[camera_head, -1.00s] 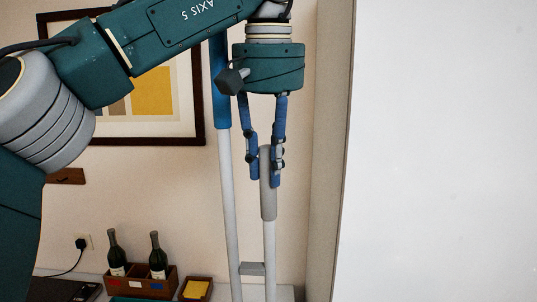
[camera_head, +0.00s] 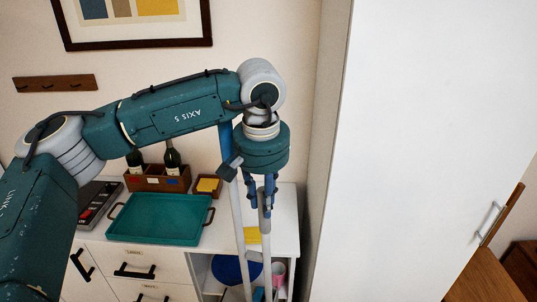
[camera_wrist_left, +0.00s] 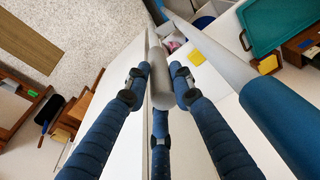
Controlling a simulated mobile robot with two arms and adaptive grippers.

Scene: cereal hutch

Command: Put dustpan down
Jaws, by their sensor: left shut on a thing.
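My left gripper (camera_head: 262,195) points down and is shut on the grey-topped end of a long upright handle, which I take to be the dustpan's handle (camera_head: 266,225). In the left wrist view the grey handle end (camera_wrist_left: 159,88) sits between the blue fingers. A second long pole with a blue grip (camera_head: 226,145) stands close beside it, to its left in the head view. This blue grip also shows large at the right of the left wrist view (camera_wrist_left: 282,115). I cannot make out the pan at the bottom. My right gripper is not in view.
A white hutch counter (camera_head: 284,215) stands behind the poles with a teal tray (camera_head: 158,218), a wooden bottle box (camera_head: 158,184) and a yellow pad (camera_head: 252,235). Its open shelf holds a blue round dish (camera_head: 232,268) and a pink cup (camera_head: 279,272). A tall white cabinet (camera_head: 420,130) fills the right.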

